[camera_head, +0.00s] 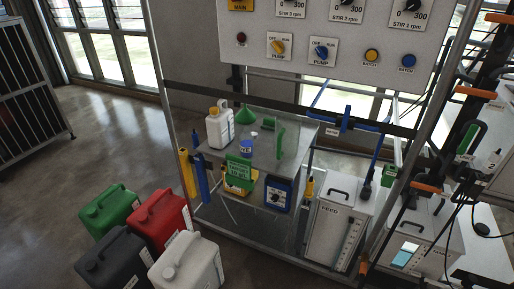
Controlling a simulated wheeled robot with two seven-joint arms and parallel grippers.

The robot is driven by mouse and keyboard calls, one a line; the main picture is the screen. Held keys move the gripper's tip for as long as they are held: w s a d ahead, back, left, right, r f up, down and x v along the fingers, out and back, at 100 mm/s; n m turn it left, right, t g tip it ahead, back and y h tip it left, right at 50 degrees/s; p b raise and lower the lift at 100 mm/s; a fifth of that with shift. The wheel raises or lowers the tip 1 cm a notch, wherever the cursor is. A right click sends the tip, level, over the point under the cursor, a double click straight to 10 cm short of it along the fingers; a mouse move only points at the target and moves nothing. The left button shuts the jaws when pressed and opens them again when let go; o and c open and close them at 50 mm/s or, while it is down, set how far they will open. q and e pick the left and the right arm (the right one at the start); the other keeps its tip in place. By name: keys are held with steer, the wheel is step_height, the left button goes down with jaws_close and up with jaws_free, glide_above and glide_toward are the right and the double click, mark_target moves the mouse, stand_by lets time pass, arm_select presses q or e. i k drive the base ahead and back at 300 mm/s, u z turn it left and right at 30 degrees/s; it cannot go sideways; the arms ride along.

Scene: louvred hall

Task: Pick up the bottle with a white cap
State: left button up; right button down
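A white bottle (214,131) stands upright at the left end of a grey bench top (285,152) inside a metal frame. Its top looks yellow-orange. Close behind it is another pale bottle-like shape (226,116) with a light top, partly hidden; I cannot tell clearly whether that top is a white cap. A small blue and white jar (246,148) stands to the right, nearer the front edge. Neither of my grippers shows in the head view.
A green funnel (246,114) and an upright green item (280,140) are also on the bench. A control panel (325,50) overhangs it. Green (109,210), red (160,219), black and white canisters stand on the floor at front left. The floor farther left is open.

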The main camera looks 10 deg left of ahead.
mark_target(246, 139)
steer(key=z, duration=0.8)
steer(key=i, duration=1.4)
steer(key=u, duration=0.4)
